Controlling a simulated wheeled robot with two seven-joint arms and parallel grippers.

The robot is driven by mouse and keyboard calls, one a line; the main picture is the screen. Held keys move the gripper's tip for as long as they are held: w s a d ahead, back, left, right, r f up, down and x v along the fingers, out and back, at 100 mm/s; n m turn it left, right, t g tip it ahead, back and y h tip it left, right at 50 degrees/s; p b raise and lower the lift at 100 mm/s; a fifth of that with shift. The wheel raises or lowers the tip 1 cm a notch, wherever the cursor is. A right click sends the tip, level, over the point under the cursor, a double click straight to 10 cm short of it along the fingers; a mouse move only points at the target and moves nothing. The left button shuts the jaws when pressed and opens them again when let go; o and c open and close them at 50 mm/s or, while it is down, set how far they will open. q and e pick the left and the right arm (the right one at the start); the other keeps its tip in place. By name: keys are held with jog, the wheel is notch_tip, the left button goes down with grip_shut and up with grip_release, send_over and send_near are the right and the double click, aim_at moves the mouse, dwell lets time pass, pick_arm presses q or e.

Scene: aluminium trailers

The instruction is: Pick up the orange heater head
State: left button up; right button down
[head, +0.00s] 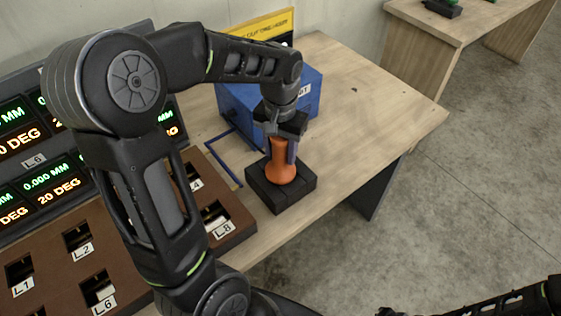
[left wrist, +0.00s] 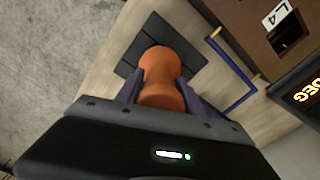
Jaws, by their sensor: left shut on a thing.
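The orange heater head (head: 281,173) stands upright on a black square base (head: 299,197) on the wooden table. My left gripper (head: 283,142) comes down from above and is shut on its upper part. In the left wrist view the orange heater head (left wrist: 162,75) sits between the two fingers of my left gripper (left wrist: 160,92), with the black base (left wrist: 190,55) beyond it. Whether it touches the base cannot be told for sure. My right gripper is not clearly in view; only a dark part of an arm shows at the lower right of the head view.
A blue box (head: 235,102) stands behind the heater head, with a yellow sign (head: 262,26) behind it. A brown slotted panel (head: 130,262) and lit displays (head: 20,130) are at left. The table (head: 385,115) is clear at right. Another table (head: 450,20) stands at the back right.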

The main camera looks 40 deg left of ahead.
pick_arm(q)
grip_shut()
dwell(0.4)
jog(key=shift+w+r, duration=0.1)
jog(key=shift+r, duration=0.5)
notch_tip(320, 180, up, 9)
jog(key=shift+b, duration=0.45)
jog(key=shift+f, duration=0.1)
